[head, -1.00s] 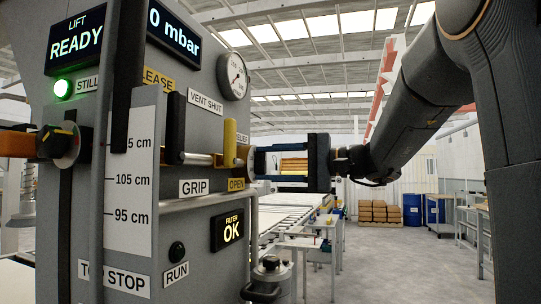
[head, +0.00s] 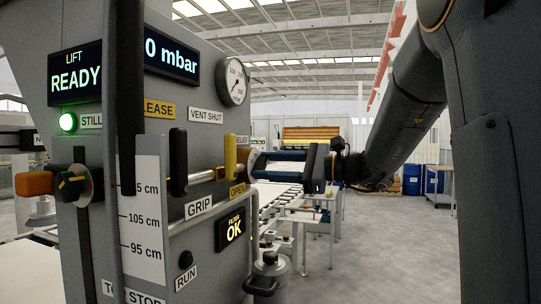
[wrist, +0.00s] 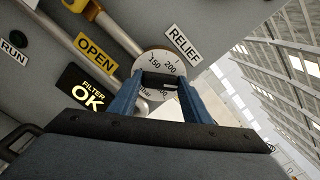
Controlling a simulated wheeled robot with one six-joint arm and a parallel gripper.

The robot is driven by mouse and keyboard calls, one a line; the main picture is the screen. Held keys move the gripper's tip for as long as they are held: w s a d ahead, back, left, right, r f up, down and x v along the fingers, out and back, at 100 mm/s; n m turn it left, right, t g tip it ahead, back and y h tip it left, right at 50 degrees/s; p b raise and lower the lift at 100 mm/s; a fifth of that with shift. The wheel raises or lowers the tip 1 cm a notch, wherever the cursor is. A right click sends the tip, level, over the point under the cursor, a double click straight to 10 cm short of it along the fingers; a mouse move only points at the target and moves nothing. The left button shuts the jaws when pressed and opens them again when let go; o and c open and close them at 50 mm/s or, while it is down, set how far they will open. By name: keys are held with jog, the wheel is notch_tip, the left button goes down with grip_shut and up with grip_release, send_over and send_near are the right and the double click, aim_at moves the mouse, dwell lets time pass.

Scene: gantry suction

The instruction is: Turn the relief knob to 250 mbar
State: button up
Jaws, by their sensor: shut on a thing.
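The relief knob (wrist: 158,77) is a dark grip on a round white dial plate (wrist: 152,62) in the wrist view. The dial figures 150 and 200 show above it; lower figures are partly hidden by the fingers. The RELIEF label (wrist: 184,44) is beside the dial. My gripper (wrist: 161,84) has its two blue fingers on either side of the knob and is shut on it. In the head view my gripper (head: 252,162) reaches the panel's right edge, and the knob is hidden there. I cannot read the knob's exact setting. The pressure display (head: 171,56) reads 0 mbar.
A yellow handle (head: 230,156) above the OPEN label (head: 237,191) stands close left of my gripper. A black handle (head: 178,162) is further left. A round gauge (head: 233,82) is above. A roller conveyor (head: 275,203) runs behind; open floor lies right.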

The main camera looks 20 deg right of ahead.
jog(key=shift+m+p, duration=0.55)
jog(key=shift+m, duration=0.05)
jog(key=shift+f, duration=0.1)
jog(key=o, duration=1.1)
jog(key=shift+b+v, duration=0.75)
jog(key=shift+v, duration=3.25)
